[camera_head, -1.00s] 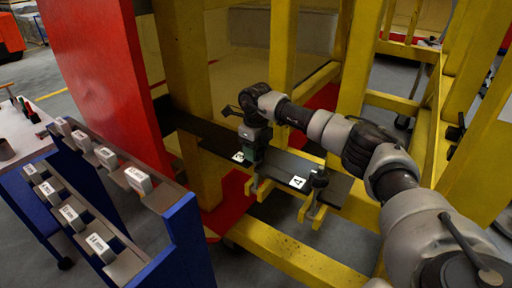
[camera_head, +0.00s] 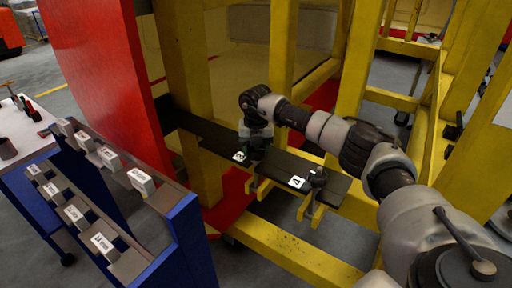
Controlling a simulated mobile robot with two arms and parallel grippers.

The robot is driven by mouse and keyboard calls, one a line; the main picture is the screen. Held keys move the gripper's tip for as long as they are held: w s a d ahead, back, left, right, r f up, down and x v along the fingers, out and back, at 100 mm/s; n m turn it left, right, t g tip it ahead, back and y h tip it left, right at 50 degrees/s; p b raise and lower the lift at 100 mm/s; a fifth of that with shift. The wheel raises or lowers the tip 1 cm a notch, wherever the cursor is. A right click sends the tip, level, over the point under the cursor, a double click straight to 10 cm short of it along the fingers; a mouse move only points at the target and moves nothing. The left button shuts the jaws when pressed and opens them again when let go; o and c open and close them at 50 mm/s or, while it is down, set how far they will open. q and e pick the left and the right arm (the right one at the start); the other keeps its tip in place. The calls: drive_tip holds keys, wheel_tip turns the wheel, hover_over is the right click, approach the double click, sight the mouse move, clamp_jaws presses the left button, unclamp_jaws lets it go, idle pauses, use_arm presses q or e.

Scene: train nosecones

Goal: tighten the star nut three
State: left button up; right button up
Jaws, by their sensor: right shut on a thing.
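The dark bar (camera_head: 215,137) runs across the yellow frame and bears labels 3 (camera_head: 239,156) and 4 (camera_head: 297,182). My right arm comes in from the right, and my right gripper (camera_head: 257,147) points down over the spot beside label 3. It is shut on star nut three, which is mostly hidden by the gripper. A second star nut (camera_head: 318,178) stands uncovered beside label 4, with its clamp below the bar. My left gripper is not in view.
A blue rack (camera_head: 180,245) with several labelled grey holders stands at the left. A red panel (camera_head: 95,70) rises behind it. Yellow posts (camera_head: 283,60) and beams surround the bar closely. A white table (camera_head: 25,135) with tools is at the far left.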

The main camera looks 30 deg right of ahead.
drive_tip(key=shift+m, duration=1.1)
drive_tip(key=o, duration=0.9)
drive_tip(key=shift+o, duration=0.2)
wheel_tip(320, 180, up, 10)
drive_tip(key=shift+f+b, duration=0.25)
drive_tip(key=shift+b, duration=0.7)
drive_tip(key=shift+r, duration=0.7)
drive_tip(key=shift+f, duration=0.15)
